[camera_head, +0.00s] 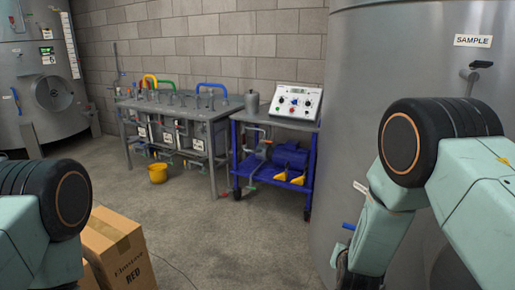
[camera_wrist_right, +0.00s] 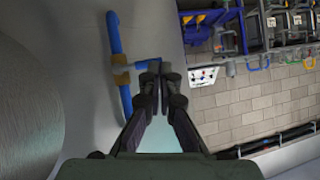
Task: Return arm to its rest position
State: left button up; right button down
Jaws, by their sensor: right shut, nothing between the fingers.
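My right arm (camera_head: 465,190) reaches in from the right in the head view, bent downward in front of the large steel tank. In the right wrist view my right gripper (camera_wrist_right: 160,82) is shut and holds nothing. Its fingertips appear close to a blue valve handle (camera_wrist_right: 115,50) with a brass-coloured fitting on the tank; I cannot tell whether they touch. The blue handle (camera_head: 349,227) also shows beside my right arm in the head view. My left arm (camera_head: 40,225) shows at the left edge; its gripper is out of view.
The steel tank (camera_head: 350,120) with a "SAMPLE" label (camera_head: 473,41) stands close on the right. A blue cart (camera_head: 275,150) with a control box (camera_head: 297,101) and a grey bench (camera_head: 180,110) stand along the wall. Middle floor is clear.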

jog(key=s+a+f+n+g+y, duration=0.1)
jog(key=s+f+n+g, duration=0.15)
jog(key=s+f, duration=0.55)
jog(key=s+a+f+n+g+y, duration=0.1)
jog(key=s+f+n+g, duration=0.2)
jog(key=s, duration=0.9)
jog(key=s+a+f+g+b, duration=0.1)
jog(key=s+g, duration=0.1)
jog(key=s, duration=0.9)
jog(key=s+a+f+g+y+b, duration=0.1)
jog(key=s+f+g, duration=0.1)
jog(key=s, duration=0.9)
jog(key=shift+s+a+f+g+y, duration=0.2)
jog(key=shift+f+g+y, duration=0.1)
jog(key=shift+g, duration=0.45)
jog(key=shift+w+a, duration=0.1)
jog(key=shift+w, duration=0.05)
